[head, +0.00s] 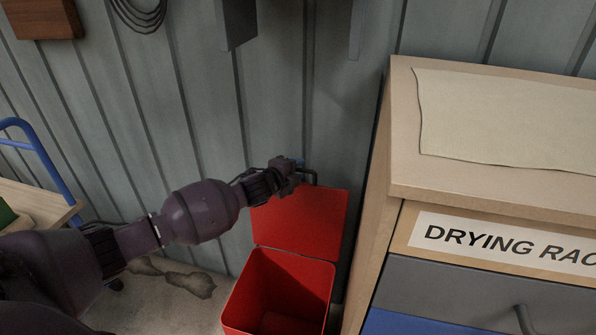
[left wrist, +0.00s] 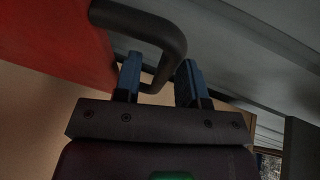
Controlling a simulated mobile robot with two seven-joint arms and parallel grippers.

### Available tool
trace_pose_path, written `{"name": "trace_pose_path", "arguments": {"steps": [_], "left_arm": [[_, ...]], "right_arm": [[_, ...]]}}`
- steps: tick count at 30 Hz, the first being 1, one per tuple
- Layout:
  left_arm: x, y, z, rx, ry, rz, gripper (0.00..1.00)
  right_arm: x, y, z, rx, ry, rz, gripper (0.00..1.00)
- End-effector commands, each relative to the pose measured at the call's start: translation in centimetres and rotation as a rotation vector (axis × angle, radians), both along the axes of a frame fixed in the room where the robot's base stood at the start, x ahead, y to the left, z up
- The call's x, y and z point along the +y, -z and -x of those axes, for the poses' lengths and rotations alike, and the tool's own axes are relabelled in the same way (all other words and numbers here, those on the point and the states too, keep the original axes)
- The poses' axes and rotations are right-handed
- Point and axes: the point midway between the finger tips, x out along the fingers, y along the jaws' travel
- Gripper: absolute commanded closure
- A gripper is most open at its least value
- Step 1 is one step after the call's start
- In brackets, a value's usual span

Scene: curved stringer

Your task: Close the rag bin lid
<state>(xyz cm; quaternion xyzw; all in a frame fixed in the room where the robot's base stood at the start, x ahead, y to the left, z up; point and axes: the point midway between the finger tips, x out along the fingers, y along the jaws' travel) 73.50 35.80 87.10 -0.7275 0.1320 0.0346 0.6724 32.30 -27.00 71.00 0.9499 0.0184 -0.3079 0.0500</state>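The rag bin (head: 278,285) is red and open-topped on the floor in the head view. Its red lid (head: 305,222) stands raised behind the opening, leaning toward the wall. A dark handle (head: 312,177) sits at the lid's top edge. My left gripper (head: 299,163) is at that edge beside the handle. In the left wrist view the blue fingers (left wrist: 159,80) are apart, with the U-shaped handle (left wrist: 172,38) at their tips and part of it showing between them. I cannot tell whether they touch it. The red lid (left wrist: 55,45) fills the upper left. My right gripper is not in view.
A wooden drying rack cabinet (head: 395,215) with a paper sheet (head: 500,118) on top stands close at the bin's right. A corrugated wall (head: 210,110) is behind. A blue-railed cart (head: 50,160) is at left. Some floor left of the bin is clear.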

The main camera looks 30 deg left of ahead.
Motion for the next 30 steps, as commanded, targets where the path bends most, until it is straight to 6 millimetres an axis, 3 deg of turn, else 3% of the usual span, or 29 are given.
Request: {"name": "trace_pose_path", "arguments": {"steps": [10, 17, 30], "left_arm": [[-0.06, 0.01, -0.26, 0.000, 0.000, 0.001, 0.64], [-0.06, 0.02, -0.23, 0.000, 0.000, 0.001, 0.99], [-0.19, 0.16, 0.28, -0.010, 0.001, 0.001, 1.00]], "right_arm": [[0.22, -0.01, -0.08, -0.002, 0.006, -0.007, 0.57], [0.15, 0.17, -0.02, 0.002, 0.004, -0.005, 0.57], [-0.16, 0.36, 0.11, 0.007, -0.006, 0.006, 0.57]]}}
